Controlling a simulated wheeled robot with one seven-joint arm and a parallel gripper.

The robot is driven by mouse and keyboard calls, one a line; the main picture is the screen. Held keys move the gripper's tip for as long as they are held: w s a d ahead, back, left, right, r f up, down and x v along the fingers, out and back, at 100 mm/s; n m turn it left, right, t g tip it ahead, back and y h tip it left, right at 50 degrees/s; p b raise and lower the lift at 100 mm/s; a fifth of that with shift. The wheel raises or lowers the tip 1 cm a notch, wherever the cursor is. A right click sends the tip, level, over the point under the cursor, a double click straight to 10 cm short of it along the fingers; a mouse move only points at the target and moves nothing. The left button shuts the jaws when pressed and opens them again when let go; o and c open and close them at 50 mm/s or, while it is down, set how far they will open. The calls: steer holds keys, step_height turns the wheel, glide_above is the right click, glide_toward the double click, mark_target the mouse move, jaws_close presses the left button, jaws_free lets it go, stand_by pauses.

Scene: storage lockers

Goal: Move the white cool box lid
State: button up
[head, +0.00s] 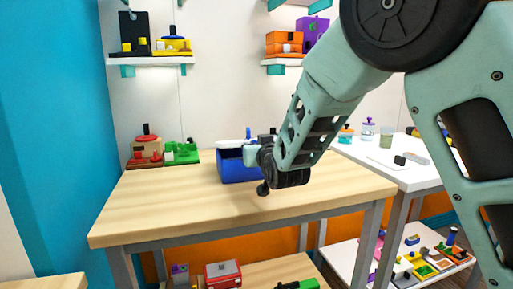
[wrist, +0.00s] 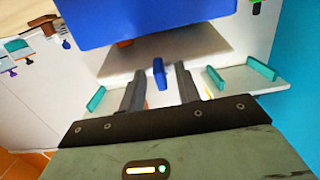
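The blue cool box (head: 232,168) stands on the wooden table (head: 150,205) in the head view, and its blue side fills the top of the wrist view (wrist: 140,20). The white lid (head: 230,144) lies on top of it and looks grey in the wrist view (wrist: 165,48). A blue handle (wrist: 158,73) sticks out from the lid. My gripper (wrist: 159,82) is open, one dark finger on each side of the handle, with gaps visible. In the head view my wrist hides the box's right part, and the fingertips are hard to make out.
A red and tan block set (head: 145,152) and a green one (head: 182,153) sit at the table's back left. Wall shelves (head: 150,60) hang above. A white table (head: 400,172) with jars stands at right. The wooden table's front left is clear.

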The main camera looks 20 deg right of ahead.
steer(key=shift+s, duration=0.15)
steer(key=s+r+b, duration=0.1)
steer(key=s, duration=1.6)
steer(key=shift+b, duration=0.35)
steer(key=shift+r, duration=0.1)
steer(key=shift+c, duration=0.3)
